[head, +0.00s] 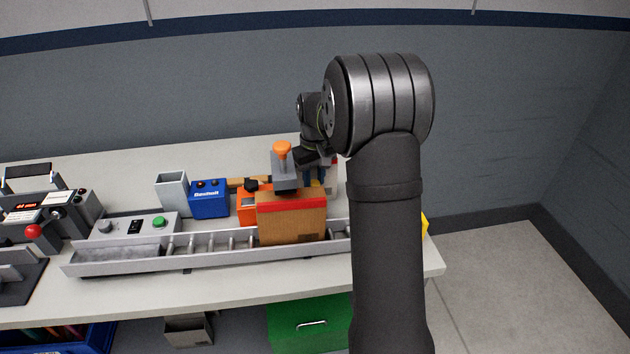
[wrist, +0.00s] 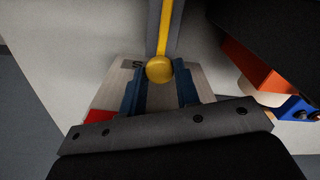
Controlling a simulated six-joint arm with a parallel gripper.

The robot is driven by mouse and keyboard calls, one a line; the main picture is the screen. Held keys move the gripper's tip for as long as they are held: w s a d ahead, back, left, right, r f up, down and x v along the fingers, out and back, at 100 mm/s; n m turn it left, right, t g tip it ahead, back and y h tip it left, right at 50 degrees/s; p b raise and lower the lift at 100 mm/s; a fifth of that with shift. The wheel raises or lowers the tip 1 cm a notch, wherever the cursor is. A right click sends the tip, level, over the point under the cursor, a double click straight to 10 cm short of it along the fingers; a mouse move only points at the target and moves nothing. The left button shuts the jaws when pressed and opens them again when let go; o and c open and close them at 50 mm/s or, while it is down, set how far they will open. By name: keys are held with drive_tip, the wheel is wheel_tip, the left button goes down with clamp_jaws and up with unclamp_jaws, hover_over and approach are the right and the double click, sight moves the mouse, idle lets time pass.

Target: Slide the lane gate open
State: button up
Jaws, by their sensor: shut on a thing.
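In the wrist view, a grey bar with a yellow stripe (wrist: 166,24) runs up from a round yellow knob (wrist: 158,69); I take these as the lane gate and its handle. My gripper (wrist: 157,75), with blue fingers, is shut on the knob. In the head view my gripper (head: 315,172) is behind the lane, partly hidden by my arm. The roller lane (head: 212,243) runs along the front of the bench. A brown carton with a red top band (head: 290,220) stands in the lane and hides part of what is behind it.
An orange knob (head: 282,149) tops a grey block near my gripper. The bench's back left is clear.

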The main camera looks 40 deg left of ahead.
drive_tip(key=shift+w+a+r, duration=0.1)
drive_tip(key=shift+w+a, duration=0.05)
drive_tip(key=o, duration=1)
drive_tip(key=shift+c, duration=0.2)
wheel_tip(320, 180, up, 17)
drive_tip(key=shift+r, duration=0.2)
idle(4.9)
wheel_tip(320, 180, down, 18)
drive_tip(key=shift+r, duration=0.2)
idle(0.3)
